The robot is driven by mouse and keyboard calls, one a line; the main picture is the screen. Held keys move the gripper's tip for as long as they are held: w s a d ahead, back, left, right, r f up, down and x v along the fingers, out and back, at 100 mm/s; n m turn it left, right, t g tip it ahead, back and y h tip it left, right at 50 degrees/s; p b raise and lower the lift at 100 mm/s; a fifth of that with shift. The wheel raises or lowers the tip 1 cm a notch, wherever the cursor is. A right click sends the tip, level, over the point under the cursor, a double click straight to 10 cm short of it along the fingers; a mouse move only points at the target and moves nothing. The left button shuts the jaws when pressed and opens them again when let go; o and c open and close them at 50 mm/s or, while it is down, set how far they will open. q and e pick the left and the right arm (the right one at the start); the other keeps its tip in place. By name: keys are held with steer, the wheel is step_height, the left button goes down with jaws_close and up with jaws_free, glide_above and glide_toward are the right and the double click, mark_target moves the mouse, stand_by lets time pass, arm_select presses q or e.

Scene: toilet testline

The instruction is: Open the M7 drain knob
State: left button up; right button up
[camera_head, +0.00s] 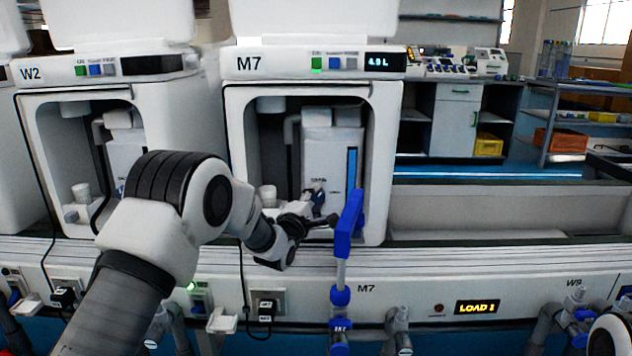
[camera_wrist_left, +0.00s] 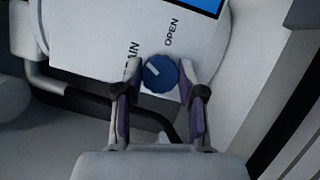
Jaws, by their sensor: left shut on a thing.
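The M7 drain knob (camera_wrist_left: 160,74) is a round blue dial with a short white pointer line, on the white tank (camera_wrist_left: 95,40) inside the M7 bay. In the left wrist view the pointer slants up and left. The print "OPEN" is above right of the knob, and lettering ending in "AIN" is to its left. My left gripper (camera_wrist_left: 161,76) is shut on the knob, one finger at each side. In the head view my left gripper (camera_head: 326,207) reaches into the bay at the tank's foot, and the knob (camera_head: 318,196) shows small there. My right gripper is out of view.
The M7 housing (camera_head: 392,150) frames the tank (camera_head: 330,145). A tall blue-handled valve (camera_head: 348,228) stands just in front of the bay, right of my gripper. The W2 unit (camera_head: 30,150) is to the left. A low trough (camera_head: 480,212) extends to the right.

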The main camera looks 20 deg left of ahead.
arm_select(q)
steer(key=m+g+p, duration=0.1)
steer(key=m+p, duration=0.1)
steer(key=p, duration=0.1)
steer(key=m+g+p, duration=0.1)
steer(key=m+p, duration=0.2)
steer(key=p, duration=0.1)
steer(key=m+g+p, duration=0.1)
steer(key=m+p, duration=0.1)
steer(key=p, duration=0.1)
steer(key=shift+r+y+p, duration=0.4)
steer(key=shift+d+f+m+g+y+p, duration=0.1)
steer(key=shift+m+g+y+p, duration=0.25)
steer(key=shift+m+p, duration=0.85)
steer(key=shift+f+m+g+y+p, duration=0.1)
steer(key=shift+m+g+y+p, duration=0.2)
steer(key=shift+m, duration=0.1)
steer(key=o, duration=1.1)
steer(key=shift+o, duration=0.2)
steer(key=v, duration=1.2)
